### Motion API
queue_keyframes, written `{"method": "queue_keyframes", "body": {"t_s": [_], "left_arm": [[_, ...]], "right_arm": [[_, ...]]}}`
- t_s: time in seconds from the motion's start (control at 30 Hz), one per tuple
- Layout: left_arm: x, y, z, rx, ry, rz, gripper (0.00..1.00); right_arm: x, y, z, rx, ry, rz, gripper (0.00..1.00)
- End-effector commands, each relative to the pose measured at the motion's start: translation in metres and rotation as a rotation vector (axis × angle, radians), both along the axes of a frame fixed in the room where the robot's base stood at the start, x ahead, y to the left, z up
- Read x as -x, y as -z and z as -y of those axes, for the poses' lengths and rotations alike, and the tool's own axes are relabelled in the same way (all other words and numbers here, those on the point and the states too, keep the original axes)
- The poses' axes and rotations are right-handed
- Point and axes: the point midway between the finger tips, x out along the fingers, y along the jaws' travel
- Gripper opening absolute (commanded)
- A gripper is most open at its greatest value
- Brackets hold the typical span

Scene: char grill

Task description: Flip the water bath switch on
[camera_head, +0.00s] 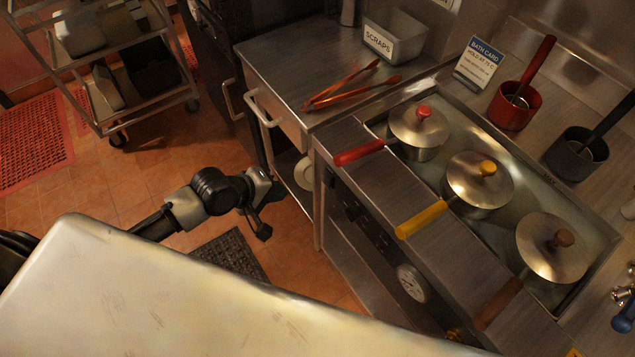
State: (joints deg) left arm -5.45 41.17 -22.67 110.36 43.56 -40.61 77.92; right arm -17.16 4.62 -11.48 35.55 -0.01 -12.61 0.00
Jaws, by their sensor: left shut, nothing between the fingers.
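The water bath (597,235) is a steel basin set in the counter at the right, holding three lidded pots. Its front has a dark control panel (372,236) with small dark controls and a round white dial (412,283). I cannot make out which control is the switch, or its position. My left gripper (262,226) is shut and empty. It hangs over the floor to the left of the panel, apart from it. My right gripper is not in view.
Red (358,153), yellow (421,220) and brown (498,304) pot handles stick out over the bath's front edge. Copper tongs (352,92) lie on the side counter, whose drawer handle (262,108) juts out. A pale surface (200,300) fills the lower foreground. A cart (160,95) stands back left.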

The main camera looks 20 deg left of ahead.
Motion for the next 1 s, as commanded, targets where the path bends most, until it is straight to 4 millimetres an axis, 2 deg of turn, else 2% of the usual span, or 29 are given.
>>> {"method": "queue_keyframes", "body": {"t_s": [0.13,0.27,0.67,0.8,1.0], "left_arm": [[-0.004,0.004,0.003,0.001,-0.001,0.002,0.00],[-0.015,0.016,0.011,0.002,-0.001,0.001,0.00],[-0.060,0.070,0.046,-0.001,0.000,0.001,0.00],[-0.077,0.070,0.060,-0.001,0.001,0.003,0.00],[-0.088,0.073,0.068,-0.001,0.001,0.002,0.00]], "right_arm": [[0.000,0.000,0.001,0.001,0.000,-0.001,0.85],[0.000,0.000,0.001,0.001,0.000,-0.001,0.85],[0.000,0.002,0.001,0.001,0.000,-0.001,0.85],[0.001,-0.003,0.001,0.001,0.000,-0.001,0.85],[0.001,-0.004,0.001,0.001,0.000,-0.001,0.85]]}}
